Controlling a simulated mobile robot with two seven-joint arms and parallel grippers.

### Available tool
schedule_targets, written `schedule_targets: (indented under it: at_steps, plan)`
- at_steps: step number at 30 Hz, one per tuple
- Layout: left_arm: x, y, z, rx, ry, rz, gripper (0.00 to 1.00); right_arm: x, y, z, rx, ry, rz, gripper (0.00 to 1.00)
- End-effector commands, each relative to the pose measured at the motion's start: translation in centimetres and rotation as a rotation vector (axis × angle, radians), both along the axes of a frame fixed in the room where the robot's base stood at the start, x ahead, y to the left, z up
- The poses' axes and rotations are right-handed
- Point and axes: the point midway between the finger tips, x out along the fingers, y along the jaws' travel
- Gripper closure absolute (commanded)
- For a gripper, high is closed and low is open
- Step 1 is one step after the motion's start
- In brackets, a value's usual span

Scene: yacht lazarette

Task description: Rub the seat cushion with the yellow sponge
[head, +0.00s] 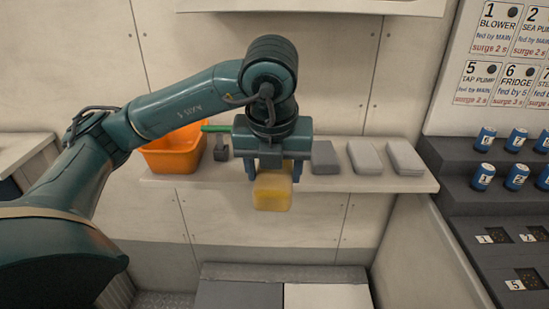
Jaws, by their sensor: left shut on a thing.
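My left gripper (272,173) is in front of the wall shelf, pointing down. It is shut on the yellow sponge (273,194), which hangs below the fingers in front of the shelf's front edge. At the bottom of the view is a low seat-like surface with a dark grey part (239,295) on the left and a whitish part (328,296) on the right. Either could be the seat cushion; I cannot tell which. The sponge is well above both and apart from them. My right gripper is not in view.
The shelf (420,184) holds an orange bin (172,153), a green-handled tool (220,147) and grey blocks (325,158), (364,158), (404,158). At right, a dark stepped rack (455,190) carries several blue cylinders below a labelled panel (505,60). The space below the shelf looks clear.

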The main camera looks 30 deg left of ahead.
Motion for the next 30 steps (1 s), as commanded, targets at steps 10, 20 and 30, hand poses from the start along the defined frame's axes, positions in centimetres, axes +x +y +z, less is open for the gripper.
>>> schedule_targets:
  at_steps: [10, 20, 30]
  plan:
    - [0.0, 0.0, 0.0, -0.001, 0.0, 0.0, 0.5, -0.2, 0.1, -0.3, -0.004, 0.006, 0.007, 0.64]
    - [0.1, -0.1, -0.4, -0.001, 0.002, -0.081, 0.6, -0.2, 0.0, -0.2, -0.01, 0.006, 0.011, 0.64]
    - [0.8, -1.2, -4.4, -0.007, 0.005, -0.788, 0.6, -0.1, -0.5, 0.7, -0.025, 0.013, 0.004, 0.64]
